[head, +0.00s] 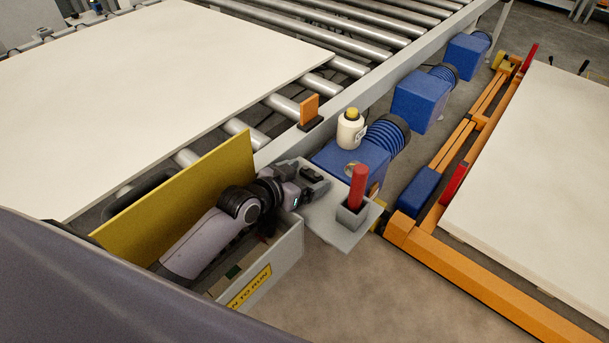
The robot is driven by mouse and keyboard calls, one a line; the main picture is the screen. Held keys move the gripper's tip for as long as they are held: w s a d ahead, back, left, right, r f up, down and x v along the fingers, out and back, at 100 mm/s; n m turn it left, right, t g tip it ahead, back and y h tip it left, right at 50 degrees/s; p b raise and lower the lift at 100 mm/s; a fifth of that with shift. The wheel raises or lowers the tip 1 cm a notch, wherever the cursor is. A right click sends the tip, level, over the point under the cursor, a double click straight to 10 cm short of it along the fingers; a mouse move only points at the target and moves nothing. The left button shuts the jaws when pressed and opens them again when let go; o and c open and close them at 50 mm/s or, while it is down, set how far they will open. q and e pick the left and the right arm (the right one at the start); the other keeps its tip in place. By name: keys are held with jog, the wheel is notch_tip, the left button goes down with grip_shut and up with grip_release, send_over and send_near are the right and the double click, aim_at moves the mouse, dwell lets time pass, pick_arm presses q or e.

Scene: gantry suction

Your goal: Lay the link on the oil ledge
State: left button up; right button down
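My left gripper (316,181) is over the inner end of a grey ledge (342,234) beside the conveyor frame. A small dark piece, which looks like the link (311,173), sits between its fingers. The fingers hide part of it, and whether it touches the ledge cannot be told. A red cylinder (358,182) stands upright in a square grey holder on the ledge, right of the gripper. A white bottle with a yellow cap (351,131) stands behind, by a blue motor (350,160). My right gripper is not in view.
A yellow panel (180,190) stands upright left of my forearm, above an open grey box (285,254). An orange tab (309,108) rises from the conveyor frame. A large pale board (150,70) lies on the rollers. An orange frame (470,285) stands at right.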

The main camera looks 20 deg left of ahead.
pick_arm(q)
jog(key=shift+r, duration=0.1)
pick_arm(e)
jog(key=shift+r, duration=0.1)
pick_arm(q)
jog(key=shift+s+a+r+p, duration=0.15)
jog(key=shift+s+r+p, duration=0.2)
jog(key=shift+p, duration=0.25)
jog(key=p+v, duration=0.6)
jog(key=v, duration=0.3)
jog(key=shift+s+a+f, duration=0.1)
jog(key=shift+p+v, duration=0.3)
jog(key=shift+v, duration=0.65)
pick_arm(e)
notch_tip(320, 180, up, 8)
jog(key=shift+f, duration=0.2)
